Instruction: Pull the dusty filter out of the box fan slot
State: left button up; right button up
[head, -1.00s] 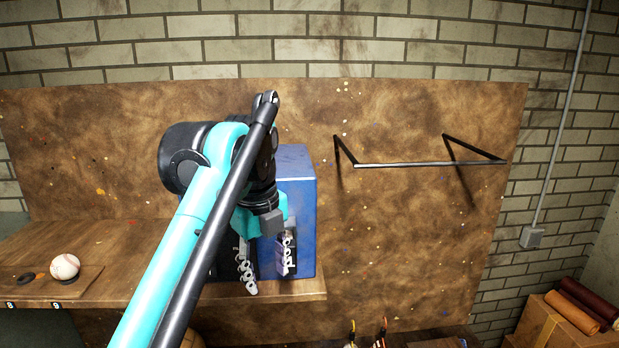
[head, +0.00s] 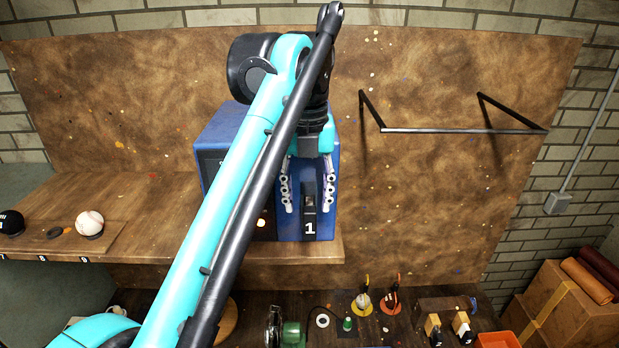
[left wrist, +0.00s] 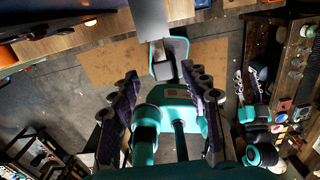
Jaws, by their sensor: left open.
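The blue box (head: 328,205) stands on the wooden shelf, partly hidden behind my left arm. A black upright tab (head: 309,190) with a white "1" below it is on its front. I cannot make out a dusty filter apart from the box. My left gripper (head: 302,186) is open in front of the box, one finger on each side of the tab; I cannot tell whether they touch it. In the left wrist view my left gripper (left wrist: 162,95) shows its two fingers spread with nothing held. There, what looks like my right gripper (left wrist: 251,78) is small at the right; its state is unclear.
A baseball (head: 90,223) and a dark ball (head: 11,222) sit at the shelf's left. A black wall bracket (head: 460,131) juts out at the right. Several small tools stand on the lower bench, with an orange bin (head: 497,340) and a cardboard box (head: 570,310) at right.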

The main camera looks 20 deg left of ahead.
aim_at(310, 211)
pick_arm(q)
jog(key=w+f, duration=0.1)
jog(key=f, duration=0.1)
jog(key=w+f, duration=0.1)
jog(key=f, duration=0.1)
jog(key=shift+w+a, duration=0.1)
jog(key=shift+w, duration=0.25)
jog(key=shift+s+r, duration=0.15)
jog(key=shift+s, duration=0.7)
jog(key=shift+w, duration=0.45)
grip_shut()
jog(key=shift+s, duration=0.2)
pick_arm(e)
jog(key=shift+w, duration=0.65)
jog(key=shift+w, duration=0.15)
pick_arm(q)
jog(key=shift+s, duration=0.2)
jog(key=shift+s+d, duration=0.35)
jog(key=shift+s, duration=0.5)
pick_arm(e)
jog(key=shift+f, duration=0.15)
